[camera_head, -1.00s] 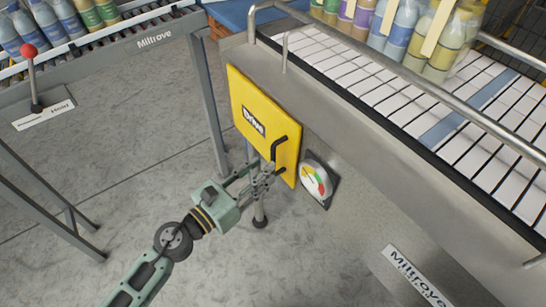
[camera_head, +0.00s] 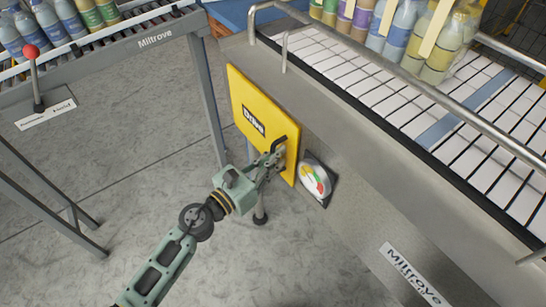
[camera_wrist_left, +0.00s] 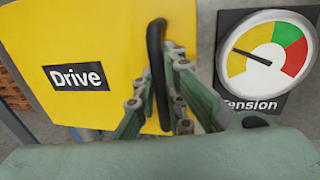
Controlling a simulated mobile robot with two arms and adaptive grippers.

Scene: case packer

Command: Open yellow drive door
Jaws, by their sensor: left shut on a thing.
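The yellow drive door (camera_head: 247,112) is a flat panel with a black "Drive" label on the side of the conveyor machine. It looks shut, nearly flush with the grey side. A black bar handle (camera_head: 281,145) stands at its right edge. In the left wrist view the door (camera_wrist_left: 90,35) fills the upper left and the upright black handle (camera_wrist_left: 155,48) stands between the fingers. My left gripper (camera_head: 274,160) is shut on the handle; in the wrist view its fingers (camera_wrist_left: 163,85) lie on both sides of it. My right gripper is not in view.
A round tension gauge (camera_head: 315,180) sits just right of the door. A metal rail (camera_head: 400,70) runs along the conveyor top, with bottles behind. A grey conveyor leg (camera_head: 207,100) stands left of the door. The floor (camera_head: 130,150) before the door is open.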

